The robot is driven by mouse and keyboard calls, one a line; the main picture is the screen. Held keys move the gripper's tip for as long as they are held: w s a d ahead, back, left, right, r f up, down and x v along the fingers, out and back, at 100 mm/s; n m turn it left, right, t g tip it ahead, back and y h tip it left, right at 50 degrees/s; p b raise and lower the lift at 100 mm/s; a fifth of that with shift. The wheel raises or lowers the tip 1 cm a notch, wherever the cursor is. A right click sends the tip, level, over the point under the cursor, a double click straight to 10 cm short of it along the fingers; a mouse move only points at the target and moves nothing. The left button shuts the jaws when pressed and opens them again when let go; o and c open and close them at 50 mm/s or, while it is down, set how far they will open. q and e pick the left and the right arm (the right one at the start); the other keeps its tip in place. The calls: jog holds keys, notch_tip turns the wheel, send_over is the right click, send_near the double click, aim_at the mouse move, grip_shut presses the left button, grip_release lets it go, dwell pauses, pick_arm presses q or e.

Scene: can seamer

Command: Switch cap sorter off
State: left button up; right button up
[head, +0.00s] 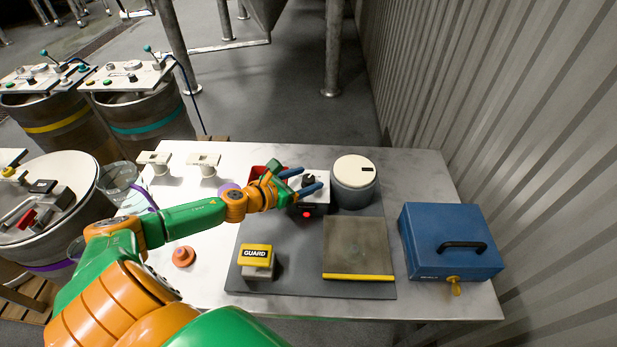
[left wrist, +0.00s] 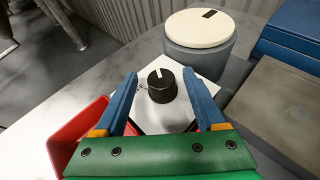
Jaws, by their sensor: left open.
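A control box with a white top (head: 320,181) stands on the grey mat, and a red lamp (head: 306,215) glows on its front. A black rotary knob (left wrist: 162,86) with a white pointer mark sits on that top in the left wrist view. The pointer aims roughly away from my gripper. My left gripper (head: 309,179) is open above the box. In the wrist view its blue fingers (left wrist: 162,90) stand on either side of the knob, apart from it. A round grey drum with a white lid (head: 355,170) stands right beside the box. My right gripper is out of view.
A red bin (left wrist: 78,132) is left of the box. An orange-red button-like piece (head: 183,256) lies left. The table's back left holds two pale stands (head: 203,163).

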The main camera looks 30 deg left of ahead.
pick_arm(q)
jog(key=shift+w+d+f, duration=0.2)
jog(key=shift+w, duration=0.35)
grip_shut()
jog(key=shift+d+r+n+y+p, duration=0.1)
jog(key=shift+r+n+y+p, duration=0.05)
jog(key=shift+n+y+p, duration=0.6)
jog(key=shift+r+n+y+p, duration=0.15)
jog(key=shift+n+y+p, duration=0.4)
jog(key=shift+y+p, duration=0.3)
jog(key=n+y+p, duration=0.1)
jog(key=n+y, duration=0.1)
jog(key=shift+n+y+p, duration=0.4)
jog(key=shift+w+f+n+g+y, duration=0.15)
jog(key=shift+n+g+y, duration=0.25)
jog(key=shift+n+y, duration=0.6)
jog(key=shift+n+g+y, duration=0.5)
jog(key=shift+n+y, duration=0.2)
jog(key=shift+y, duration=0.2)
jog(key=shift+n+g+y+b, duration=0.3)
jog(key=shift+n+g+y, duration=0.8)
jog(key=shift+n+y, duration=0.35)
jog(key=shift+n, duration=0.25)
